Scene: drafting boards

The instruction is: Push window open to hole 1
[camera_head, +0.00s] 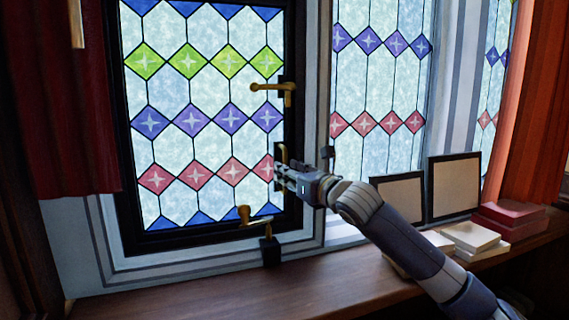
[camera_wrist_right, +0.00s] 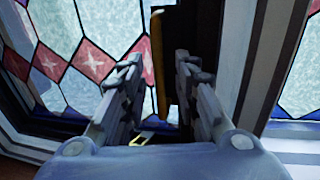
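The stained-glass window (camera_head: 205,130) in a black frame fills the left of the head view and looks closed or nearly so. A brass handle (camera_head: 272,88) sits at its right edge. A second, upright brass handle (camera_wrist_right: 157,65) on a black plate shows in the right wrist view. My right gripper (camera_head: 281,177) is at the window's right edge by this lower handle. In the wrist view, the right gripper (camera_wrist_right: 158,72) has its fingers apart on either side of the handle, with gaps visible. A brass stay (camera_head: 250,217) lies at the window's bottom; its holes cannot be made out. My left gripper is out of view.
The wooden sill (camera_head: 215,295) is clear below the window. A black post (camera_head: 270,252) stands at the stay. Framed boards (camera_head: 454,186), pale books (camera_head: 470,237) and red boxes (camera_head: 509,219) stand at right. A dark red curtain (camera_head: 60,120) hangs at left.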

